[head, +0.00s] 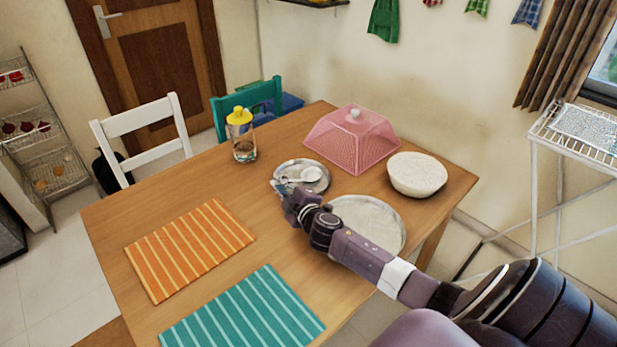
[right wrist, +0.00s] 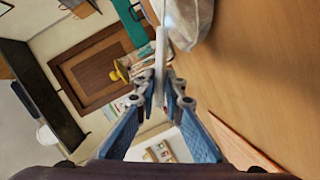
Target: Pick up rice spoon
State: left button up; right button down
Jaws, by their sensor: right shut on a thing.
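The white rice spoon (head: 311,174) is at the round metal plate (head: 320,187) near the middle of the table, its broad end over the plate. Its handle points left toward my right gripper (head: 282,187). In the right wrist view, the pale handle (right wrist: 160,50) runs between the fingertips of my right gripper (right wrist: 160,84), which is shut on it. I cannot tell whether the spoon still touches the plate. My left gripper is not in view.
A larger round metal tray (head: 385,222) lies under my right forearm. A white bowl (head: 417,176), a pink mesh cover (head: 352,140) and a yellow-topped jar (head: 243,140) stand around the plate. Orange (head: 190,247) and teal (head: 243,315) striped mats lie in front.

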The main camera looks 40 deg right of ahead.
jog(key=shift+r, duration=0.55)
notch_tip(320, 180, up, 19)
jog(key=p, duration=0.2)
jog(key=shift+p, duration=0.4)
jog(key=shift+f, duration=0.1)
